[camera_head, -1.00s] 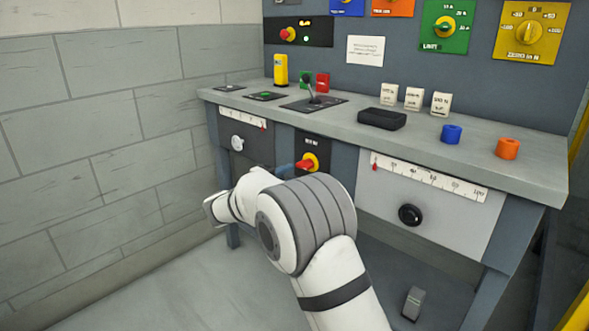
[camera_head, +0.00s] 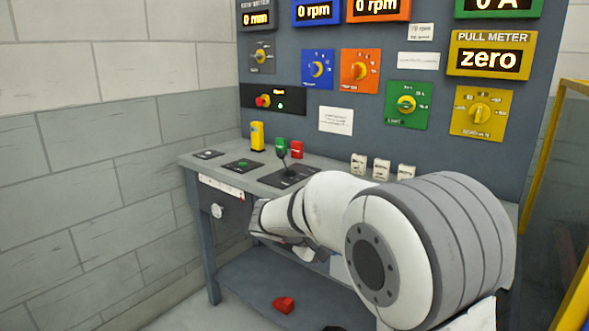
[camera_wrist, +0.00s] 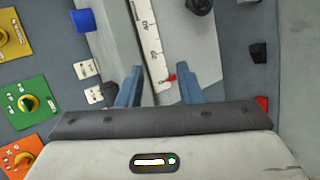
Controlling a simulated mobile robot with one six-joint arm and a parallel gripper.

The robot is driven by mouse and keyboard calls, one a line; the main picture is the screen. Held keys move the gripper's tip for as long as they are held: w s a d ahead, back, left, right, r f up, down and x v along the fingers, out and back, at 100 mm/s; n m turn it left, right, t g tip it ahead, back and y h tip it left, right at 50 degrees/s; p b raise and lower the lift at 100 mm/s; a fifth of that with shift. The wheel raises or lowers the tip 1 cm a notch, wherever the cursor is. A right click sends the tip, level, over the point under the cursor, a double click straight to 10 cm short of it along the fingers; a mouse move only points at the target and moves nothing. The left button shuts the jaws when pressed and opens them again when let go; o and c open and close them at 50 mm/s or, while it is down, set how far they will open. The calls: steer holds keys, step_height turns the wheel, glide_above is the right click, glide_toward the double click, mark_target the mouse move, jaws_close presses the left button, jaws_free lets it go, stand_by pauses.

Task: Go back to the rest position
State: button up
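My arm (camera_head: 440,245) stretches across the front of the grey console and covers its right part in the head view. My gripper's end is mostly hidden behind my wrist there. In the wrist view my gripper (camera_wrist: 158,84) shows two blue fingers standing apart, with nothing held between them. A white ruler scale (camera_wrist: 144,30) with a red pointer (camera_wrist: 170,78) lies beyond the fingers, on the console front.
The console top (camera_head: 222,161) carries a yellow block (camera_head: 257,136), a joystick (camera_head: 283,155) and several white tags (camera_head: 381,169). A red pedal-like piece (camera_head: 284,305) sits low down. The upright panel (camera_head: 380,75) stands behind.

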steer(key=s+d+r+m+g+y+p, duration=0.1)
steer(key=s+d+r+g+y+p, duration=0.15)
steer(key=s+r+p, duration=0.35)
steer(key=s+d+r+m+g+y+p, duration=0.1)
steer(key=s+d+r+m+y+p, duration=0.1)
steer(key=s+d+r+p, duration=0.45)
steer(key=s+a+r+m+y+p, duration=0.1)
steer(key=s+a+r+y+p, duration=0.1)
steer(key=s, duration=0.5)
steer(key=s+a+r+m+y+p, duration=0.1)
steer(key=s+r+m+y+p, duration=0.1)
steer(key=s+p, duration=0.5)
step_height(320, 180, up, 2)
steer(key=shift+s+a+r+y, duration=0.1)
steer(key=shift+s+a+y, duration=0.3)
steer(key=shift+s+y, duration=0.25)
steer(key=shift+o, duration=0.4)
steer(key=shift+w, duration=0.15)
